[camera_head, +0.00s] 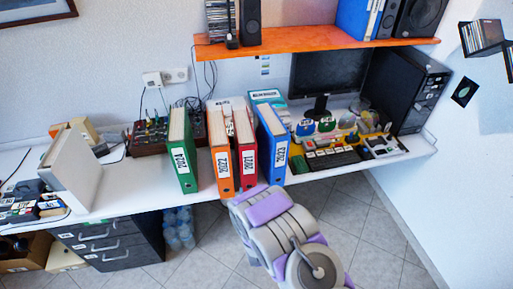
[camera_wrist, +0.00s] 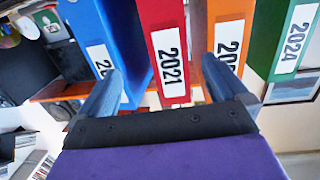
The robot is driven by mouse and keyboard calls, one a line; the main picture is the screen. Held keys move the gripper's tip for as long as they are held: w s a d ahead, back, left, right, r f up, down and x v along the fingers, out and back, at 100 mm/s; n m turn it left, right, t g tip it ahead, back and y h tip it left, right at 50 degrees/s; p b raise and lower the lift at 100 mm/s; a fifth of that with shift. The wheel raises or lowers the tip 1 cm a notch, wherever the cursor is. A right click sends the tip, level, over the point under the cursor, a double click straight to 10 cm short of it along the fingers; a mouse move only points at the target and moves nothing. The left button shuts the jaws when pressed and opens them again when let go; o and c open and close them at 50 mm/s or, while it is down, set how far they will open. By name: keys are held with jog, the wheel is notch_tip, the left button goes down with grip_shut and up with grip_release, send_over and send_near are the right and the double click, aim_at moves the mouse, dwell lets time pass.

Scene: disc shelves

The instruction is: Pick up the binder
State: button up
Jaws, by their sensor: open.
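Several binders stand upright on the white desk. From left to right in the head view they are a green one labelled 2024 (camera_head: 182,150), an orange one labelled 2022 (camera_head: 218,140), a red one labelled 2021 (camera_head: 243,132) and a blue one (camera_head: 269,145). In the wrist view the order is reversed. There the red binder (camera_wrist: 163,20) is in the middle, between the blue binder (camera_wrist: 88,22) and the orange binder (camera_wrist: 228,30). My gripper (camera_wrist: 163,68) is open, its fingers either side of the red spine. Contact cannot be told.
A pale binder-like box (camera_head: 75,178) stands at left. An orange shelf (camera_head: 310,45) hangs above. Drawers (camera_head: 110,245) and bottles (camera_head: 180,228) are below.

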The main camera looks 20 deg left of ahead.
jog(key=s, duration=0.1)
send_near(247, 172)
jog(key=x, duration=0.3)
jog(key=shift+y, duration=0.4)
jog(key=w+b, duration=0.1)
jog(key=w, duration=0.1)
jog(key=w+a, duration=0.1)
jog(key=w, duration=0.2)
jog(key=shift+w+r+b, duration=0.1)
jog(key=shift+w+b, duration=0.05)
jog(key=shift+b, duration=0.25)
jog(key=shift+w+a+f+n, duration=0.15)
jog(key=shift+w+a, duration=0.15)
jog(key=shift+a, duration=0.25)
jog(key=shift+w+a+f+n, duration=0.15)
jog(key=shift+w+a, duration=0.15)
jog(key=shift+a, duration=0.3)
jog(key=w+b, duration=0.1)
jog(key=w, duration=0.2)
jog(key=shift+w+a+r, duration=0.1)
jog(key=shift+r, duration=0.05)
jog(key=shift+w+a, duration=0.15)
jog(key=shift+w, duration=0.2)
jog(key=shift+w+a, duration=0.25)
jog(key=shift+a, duration=0.4)
jog(key=shift+d, duration=0.35)
jog(key=c, duration=0.8)
jog(key=shift+a, duration=0.2)
jog(key=c, duration=0.9)
